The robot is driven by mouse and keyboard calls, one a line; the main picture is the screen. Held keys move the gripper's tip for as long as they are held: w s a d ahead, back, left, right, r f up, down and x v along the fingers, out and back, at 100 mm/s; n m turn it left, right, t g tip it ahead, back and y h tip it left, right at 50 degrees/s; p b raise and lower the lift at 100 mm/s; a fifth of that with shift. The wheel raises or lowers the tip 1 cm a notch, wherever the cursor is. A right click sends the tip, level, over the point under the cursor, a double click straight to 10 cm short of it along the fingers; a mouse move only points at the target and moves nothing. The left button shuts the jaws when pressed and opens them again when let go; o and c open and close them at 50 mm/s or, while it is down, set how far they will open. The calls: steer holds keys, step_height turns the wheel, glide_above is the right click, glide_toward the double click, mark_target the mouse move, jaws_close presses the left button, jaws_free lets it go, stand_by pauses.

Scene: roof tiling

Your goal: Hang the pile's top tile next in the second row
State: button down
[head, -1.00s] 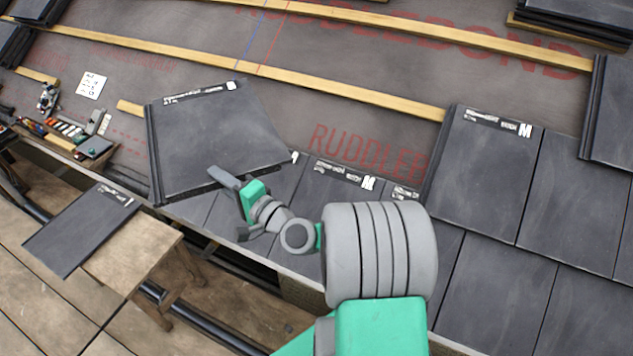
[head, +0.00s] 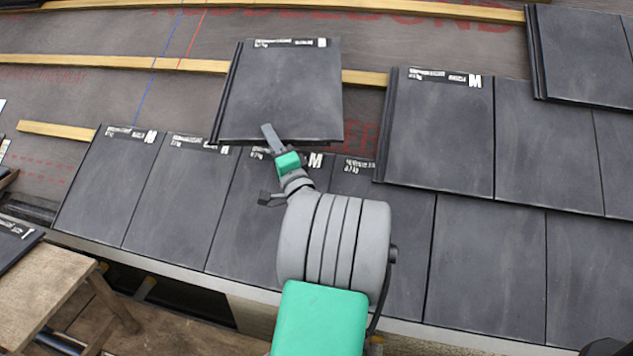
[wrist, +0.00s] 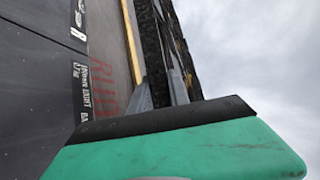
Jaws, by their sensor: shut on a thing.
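My gripper (head: 272,140) is shut on the lower edge of a dark grey tile (head: 282,92) with a white label strip along its top. The held tile is in front of the middle batten, left of the second row's leftmost laid tile (head: 440,130), with a gap between them. In the wrist view the held tile (wrist: 155,60) shows edge-on between the fingers (wrist: 158,95). Below it lie the first-row tiles (head: 185,195), their label strips partly showing. Whether the held tile touches the batten (head: 365,77) I cannot tell.
A wooden trestle (head: 50,290) with a dark tile (head: 12,245) on it stands at the lower left. Another tile (head: 580,50) lies higher up at the right. Bare underlay (head: 90,95) is open to the left, with a short batten piece (head: 55,131).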

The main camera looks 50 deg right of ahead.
steer(key=s+d+f+m+g+h+b, duration=0.15)
steer(key=s+d+f+h+b, duration=0.25)
steer(key=s+d+b, duration=0.4)
steer(key=shift+m, duration=0.25)
steer(key=w+d+f, duration=0.1)
steer(key=f, duration=0.1)
steer(key=d+f+b, duration=0.1)
steer(key=d, duration=0.1)
steer(key=w+d+f, duration=0.1)
steer(key=f, duration=0.1)
steer(key=shift+w+d+f+b, duration=0.3)
steer(key=shift+w+d+b, duration=0.05)
steer(key=shift+b, duration=0.05)
steer(key=shift+w+d+f, duration=0.15)
steer(key=shift+d+f, duration=0.15)
steer(key=shift+a+b, duration=0.2)
steer(key=shift+b, duration=0.2)
steer(key=shift+d+f+b, duration=0.1)
steer(key=shift+f+b, duration=0.05)
steer(key=shift+b, duration=0.15)
steer(key=shift+p, duration=0.45)
stand_by(0.3)
steer(key=shift+f, duration=0.1)
stand_by(0.8)
